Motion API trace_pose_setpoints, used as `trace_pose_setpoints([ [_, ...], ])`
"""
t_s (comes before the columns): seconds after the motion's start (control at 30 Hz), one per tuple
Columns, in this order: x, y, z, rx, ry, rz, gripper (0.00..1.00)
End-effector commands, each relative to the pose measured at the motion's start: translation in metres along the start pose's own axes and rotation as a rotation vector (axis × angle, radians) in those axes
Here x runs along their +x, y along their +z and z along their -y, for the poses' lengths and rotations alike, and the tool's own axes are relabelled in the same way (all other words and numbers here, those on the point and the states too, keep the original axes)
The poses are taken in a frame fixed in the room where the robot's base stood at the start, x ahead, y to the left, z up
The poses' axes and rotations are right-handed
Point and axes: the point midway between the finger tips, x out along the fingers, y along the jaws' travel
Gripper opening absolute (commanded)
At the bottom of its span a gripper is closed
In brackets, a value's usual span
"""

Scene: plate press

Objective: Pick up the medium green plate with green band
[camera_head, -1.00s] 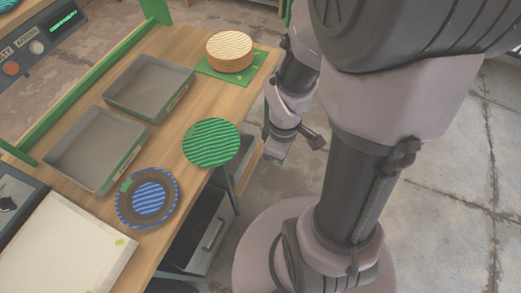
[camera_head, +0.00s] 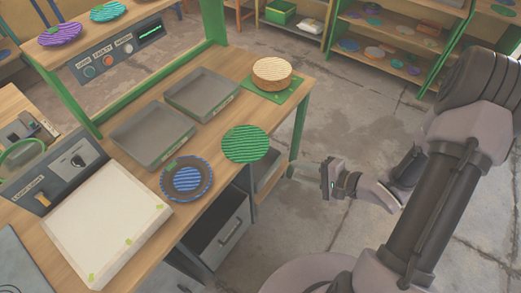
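A green plate (camera_head: 245,144) with darker wavy stripes lies on the wooden workbench (camera_head: 215,135) at its front edge, and its near rim seems to reach over that edge. I cannot make out a separate band on it. A plate with a blue striped centre, a dark ring and a blue rim (camera_head: 187,179) lies to its left, nearer to me. My gripper (camera_head: 327,181) is off the bench to the right of the green plate, clear of it. It looks empty, but its finger gap is too small to judge.
Two grey trays (camera_head: 152,136) (camera_head: 201,94) lie behind the plates. A round tan stack (camera_head: 271,73) stands on a green mat (camera_head: 290,94) at the bench's right end. A white flat block (camera_head: 107,222) is at left. A green bench leg (camera_head: 300,127) stands near my gripper.

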Motion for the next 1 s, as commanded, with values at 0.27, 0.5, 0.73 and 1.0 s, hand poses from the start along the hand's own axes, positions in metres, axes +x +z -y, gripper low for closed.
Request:
trace_pose_setpoints([
  [0.27,0.053,0.015,-0.002,0.079,-0.025,0.065,0.29],
  [0.5,0.113,0.018,0.002,0.080,-0.026,0.058,0.29],
  [0.73,0.147,0.024,0.000,0.078,-0.026,0.059,0.29],
  [1.0,0.174,0.028,0.005,0.082,-0.027,0.054,0.29],
])
